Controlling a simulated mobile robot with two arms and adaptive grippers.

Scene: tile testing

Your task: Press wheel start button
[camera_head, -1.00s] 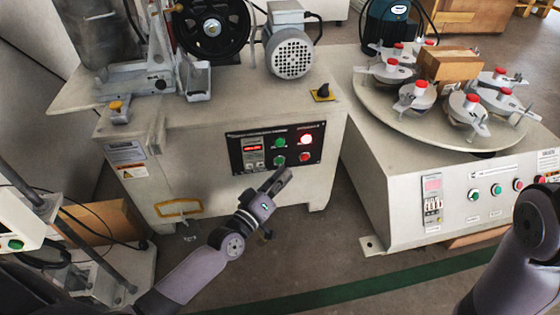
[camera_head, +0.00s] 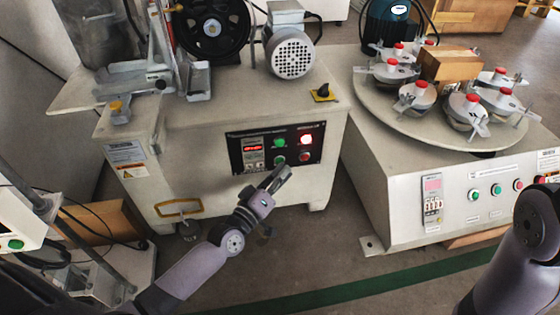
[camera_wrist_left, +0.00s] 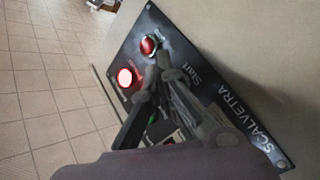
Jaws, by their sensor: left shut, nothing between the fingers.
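The black control panel (camera_head: 240,163) is on the front of the left machine. It bears two green buttons, the upper one (camera_head: 279,143) and the lower one (camera_head: 279,160). Beside them are a brightly lit red lamp (camera_head: 306,140) and a red button (camera_head: 305,157). My left gripper (camera_head: 283,173) is shut and empty, its tips just below the lower green button. In the left wrist view its fingers (camera_wrist_left: 157,82) lie over the panel beside the word "Start" and hide most of a green button. I cannot tell whether they touch it. My right gripper is out of view.
A second machine with a round turntable (camera_head: 372,111) stands at the right, with its own buttons on the front. A stand (camera_head: 95,262) with cables is at the lower left. The floor between is clear.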

